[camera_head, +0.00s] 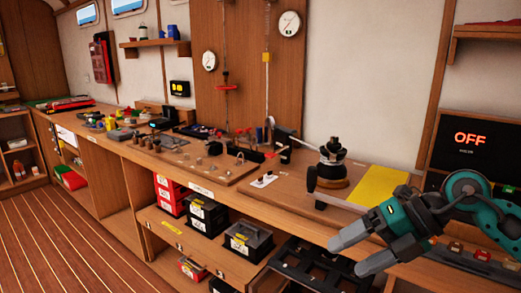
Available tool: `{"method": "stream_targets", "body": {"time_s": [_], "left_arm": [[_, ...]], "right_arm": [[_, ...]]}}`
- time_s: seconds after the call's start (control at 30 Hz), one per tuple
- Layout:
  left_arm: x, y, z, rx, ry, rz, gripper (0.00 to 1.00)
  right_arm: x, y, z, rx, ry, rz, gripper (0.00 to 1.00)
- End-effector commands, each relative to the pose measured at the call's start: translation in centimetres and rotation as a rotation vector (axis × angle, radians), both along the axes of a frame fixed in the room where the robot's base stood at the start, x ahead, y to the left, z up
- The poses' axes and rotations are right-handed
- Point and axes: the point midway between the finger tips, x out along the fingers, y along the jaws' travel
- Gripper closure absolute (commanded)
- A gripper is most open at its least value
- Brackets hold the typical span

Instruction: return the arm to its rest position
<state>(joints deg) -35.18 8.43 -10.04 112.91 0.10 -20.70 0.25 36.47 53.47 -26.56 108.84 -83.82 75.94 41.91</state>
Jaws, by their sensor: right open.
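My right gripper (358,253) shows at the lower right in the head view, on a teal and grey arm that comes in from the right edge. Its two grey fingers are apart with nothing between them. It is in front of the workbench's (226,200) front edge, above a black rack (300,262) as seen here. My left gripper is out of view.
A black winch-like device (332,165) and a yellow sheet (382,187) are on the bench close behind the gripper. Black cases (248,240) sit on the shelf below. A dark panel reading OFF (470,138) stands at right. The floor (60,240) at left is clear.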

Motion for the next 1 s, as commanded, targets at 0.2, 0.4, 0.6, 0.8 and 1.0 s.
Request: {"method": "stream_targets", "body": {"time_s": [0.2, 0.4, 0.6, 0.8, 1.0], "left_arm": [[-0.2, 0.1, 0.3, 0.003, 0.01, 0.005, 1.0], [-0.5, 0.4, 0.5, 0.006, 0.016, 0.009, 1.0], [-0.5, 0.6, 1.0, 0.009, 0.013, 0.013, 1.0], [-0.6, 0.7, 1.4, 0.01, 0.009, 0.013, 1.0], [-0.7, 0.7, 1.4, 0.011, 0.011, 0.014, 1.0]], "right_arm": [[-2.1, 9.0, 0.9, 0.708, 0.1, -0.059, 0.23], [-0.5, 8.4, -0.6, 1.208, 0.249, -0.482, 0.23], [-1.1, 3.8, -10.3, 1.425, 0.496, -1.141, 0.23], [-7.7, 1.5, -21.6, 1.34, 0.781, -1.709, 0.23], [-12.8, 1.5, -26.5, 1.23, 0.945, -1.946, 0.23]]}}
